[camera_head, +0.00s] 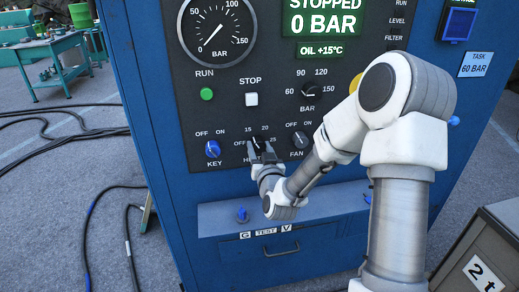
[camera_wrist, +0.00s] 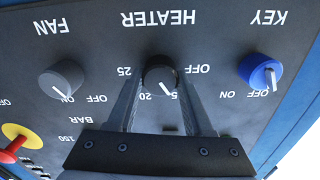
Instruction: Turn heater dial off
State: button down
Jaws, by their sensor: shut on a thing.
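The heater dial (camera_wrist: 160,74) is a round black knob with a white pointer line, under the HEATER label in the wrist view, which sees the panel upside down. Its marks are OFF, 15, 20 and 25. The pointer line aims at about the 15 mark. My gripper (camera_wrist: 162,88) has one finger on each side of the dial and is shut on it. In the head view my gripper (camera_head: 262,153) reaches the panel from below, and the heater dial (camera_head: 259,142) is partly hidden by the fingers.
The blue key dial (camera_head: 213,149) sits left of the heater dial and the grey fan dial (camera_head: 300,139) right of it. The BAR dial (camera_head: 308,99) and white STOP button (camera_head: 251,99) are above. A drawer handle (camera_head: 282,249) is below. Cables (camera_head: 60,125) lie on the floor.

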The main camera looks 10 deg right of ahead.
jog(key=shift+f, duration=0.1)
jog(key=n+b, duration=0.1)
jog(key=b, duration=0.1)
jog(key=n+b, duration=0.2)
jog(key=shift+a+f+b, duration=0.1)
jog(key=shift+f+b, duration=0.1)
jog(key=shift+b, duration=0.2)
jog(key=n+b, duration=0.3)
jog(key=b, duration=0.2)
jog(key=shift+n, duration=0.4)
jog(key=n+b, duration=0.3)
jog(key=shift+b, duration=0.3)
jog(key=shift+r+n+b, duration=0.2)
jog(key=shift+n+b, duration=0.6)
jog(key=shift+b, duration=0.05)
jog(key=shift+c, duration=1.5)
grip_release()
